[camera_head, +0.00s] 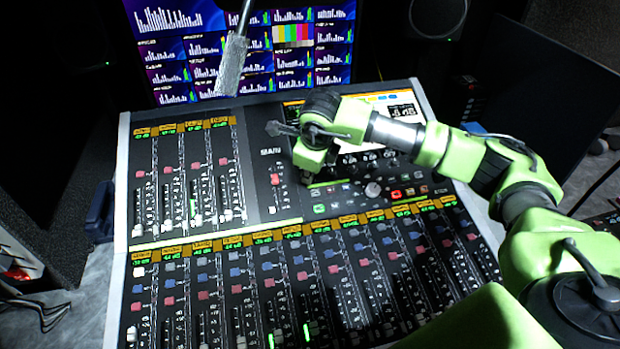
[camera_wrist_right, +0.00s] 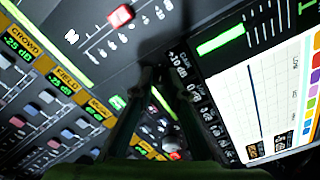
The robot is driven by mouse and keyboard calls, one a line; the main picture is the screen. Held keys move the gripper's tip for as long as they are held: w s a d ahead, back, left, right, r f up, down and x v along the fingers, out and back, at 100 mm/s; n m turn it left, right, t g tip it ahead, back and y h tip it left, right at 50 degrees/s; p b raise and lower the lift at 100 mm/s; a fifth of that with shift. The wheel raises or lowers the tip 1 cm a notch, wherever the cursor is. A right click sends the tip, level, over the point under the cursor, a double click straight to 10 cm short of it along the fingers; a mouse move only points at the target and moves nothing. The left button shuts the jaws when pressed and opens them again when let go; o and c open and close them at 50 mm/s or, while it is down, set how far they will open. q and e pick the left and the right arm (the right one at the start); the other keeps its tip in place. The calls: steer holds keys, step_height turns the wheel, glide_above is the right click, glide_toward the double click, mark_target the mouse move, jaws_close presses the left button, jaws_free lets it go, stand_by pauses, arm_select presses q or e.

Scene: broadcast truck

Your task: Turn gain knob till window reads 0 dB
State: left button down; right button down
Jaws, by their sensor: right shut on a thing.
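My right gripper (camera_head: 306,176) points down onto the mixing console, just right of the MAIN fader. In the right wrist view its two fingers (camera_wrist_right: 160,82) come together on a small thing at the panel, apparently the gain knob; the fingers hide nearly all of it. In the wrist view the tilted screen (camera_wrist_right: 262,95) fills the right side. My left gripper is not in view.
The MAIN fader (camera_head: 276,180) with its red cap stands close left of my gripper. A grey round knob (camera_head: 373,190) sits to its right. Rows of channel faders (camera_head: 300,290) fill the front. A silver-grey object (camera_head: 232,65) hangs before the monitor wall (camera_head: 165,50).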

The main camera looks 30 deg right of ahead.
steer(key=shift+n+b, duration=0.35)
steer(key=shift+n, duration=0.15)
steer(key=shift+r, duration=0.1)
steer(key=c, duration=2)
jaws_free()
steer(key=v, duration=1.2)
